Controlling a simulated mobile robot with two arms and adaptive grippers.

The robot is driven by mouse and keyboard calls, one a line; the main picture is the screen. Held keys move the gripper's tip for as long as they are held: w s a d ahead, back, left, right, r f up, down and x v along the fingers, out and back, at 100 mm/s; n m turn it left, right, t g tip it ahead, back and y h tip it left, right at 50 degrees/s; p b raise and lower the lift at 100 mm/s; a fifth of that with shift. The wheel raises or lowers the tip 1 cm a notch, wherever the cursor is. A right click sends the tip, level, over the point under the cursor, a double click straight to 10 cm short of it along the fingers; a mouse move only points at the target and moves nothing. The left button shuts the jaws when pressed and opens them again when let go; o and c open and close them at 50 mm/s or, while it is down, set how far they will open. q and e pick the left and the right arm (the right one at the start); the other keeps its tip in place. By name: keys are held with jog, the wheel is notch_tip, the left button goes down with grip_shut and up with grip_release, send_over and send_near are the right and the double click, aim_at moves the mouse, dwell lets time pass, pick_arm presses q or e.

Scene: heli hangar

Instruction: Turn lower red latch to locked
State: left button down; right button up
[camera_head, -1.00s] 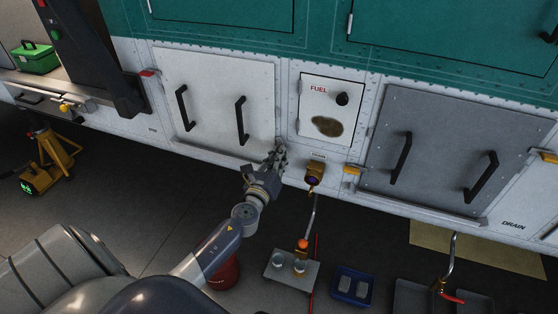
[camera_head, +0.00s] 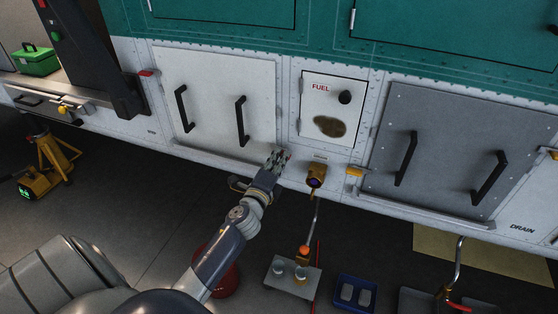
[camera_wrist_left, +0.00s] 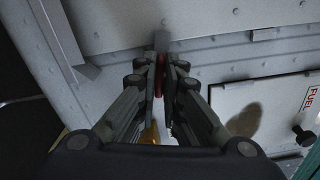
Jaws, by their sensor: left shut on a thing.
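The lower red latch (camera_wrist_left: 158,82) shows as a narrow red strip between the fingers in the left wrist view. My left gripper (camera_wrist_left: 161,72) is shut on it, with the fingers on both sides. In the head view my left gripper (camera_head: 283,156) is at the lower right corner of the white panel (camera_head: 211,100), and its fingers hide most of the latch. Another red latch (camera_head: 147,73) is at the panel's upper left edge. How far the held latch is turned cannot be told. My right gripper is not in view.
The fuel door (camera_head: 330,108) and the yellow drain fitting (camera_head: 316,176) are just right of my gripper. A grey panel (camera_head: 455,150) is farther right. Below stand a grey tray (camera_head: 283,287), a blue bin (camera_head: 355,292) and a red bucket (camera_head: 226,281). A yellow jack (camera_head: 47,168) stands at left.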

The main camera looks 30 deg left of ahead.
pick_arm(q)
jog(key=shift+f+n, duration=0.1)
jog(key=shift+n, duration=1.4)
jog(key=c, duration=1.7)
grip_release()
jog(key=shift+s, duration=0.1)
jog(key=v, duration=1.1)
jog(key=shift+s+d, duration=0.15)
jog(key=shift+s, duration=0.25)
